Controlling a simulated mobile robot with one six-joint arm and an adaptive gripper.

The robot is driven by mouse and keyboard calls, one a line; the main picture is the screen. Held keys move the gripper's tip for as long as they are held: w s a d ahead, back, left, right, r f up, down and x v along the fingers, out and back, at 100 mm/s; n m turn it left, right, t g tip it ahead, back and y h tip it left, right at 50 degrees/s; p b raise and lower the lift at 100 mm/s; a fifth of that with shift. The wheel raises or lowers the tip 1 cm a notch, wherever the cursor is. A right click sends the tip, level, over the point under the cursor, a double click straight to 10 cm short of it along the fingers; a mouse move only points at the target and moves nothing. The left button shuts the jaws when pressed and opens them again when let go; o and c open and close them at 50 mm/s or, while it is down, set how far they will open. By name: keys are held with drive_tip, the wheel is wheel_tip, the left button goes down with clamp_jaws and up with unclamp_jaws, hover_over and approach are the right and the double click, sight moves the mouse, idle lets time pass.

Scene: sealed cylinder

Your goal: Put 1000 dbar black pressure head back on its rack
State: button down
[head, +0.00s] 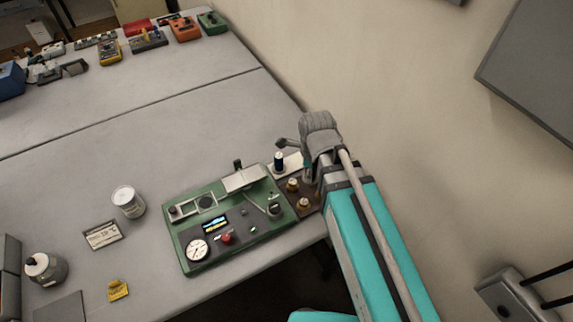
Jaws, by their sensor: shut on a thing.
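My gripper (308,172) is at the right end of the table, just above the brown rack (306,192). My wrist and arm cover most of it. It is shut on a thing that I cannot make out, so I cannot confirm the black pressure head. Two brass-coloured heads (292,185) (303,204) with pale tops stand on the rack. A dark cylinder with a pale base (278,162) stands upright on a white strip, left of my gripper. The right part of the rack is hidden behind my arm.
A green instrument box (225,228) with a gauge and red knob sits left of the rack. The wall (390,110) is close on the right. The table's middle is clear.

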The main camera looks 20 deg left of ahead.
drive_tip(key=shift+a, duration=0.25)
drive_tip(key=shift+s, duration=0.1)
drive_tip(key=s+a+r+n+p, duration=0.2)
drive_tip(key=a+r+n+p, duration=0.2)
drive_tip(key=a+n, duration=0.2)
drive_tip(key=shift+s+n, duration=0.25)
drive_tip(key=shift+n, duration=0.45)
drive_tip(key=shift+f, duration=0.1)
drive_tip(key=w+f+b, duration=0.3)
drive_tip(key=w, duration=0.1)
drive_tip(key=w+a+f+b, duration=0.1)
drive_tip(key=w+f+b, duration=0.2)
drive_tip(key=w, duration=0.1)
drive_tip(key=w+f+b, duration=0.3)
drive_tip(key=w, duration=0.2)
drive_tip(key=shift+a, duration=0.35)
drive_tip(key=shift+w, duration=0.1)
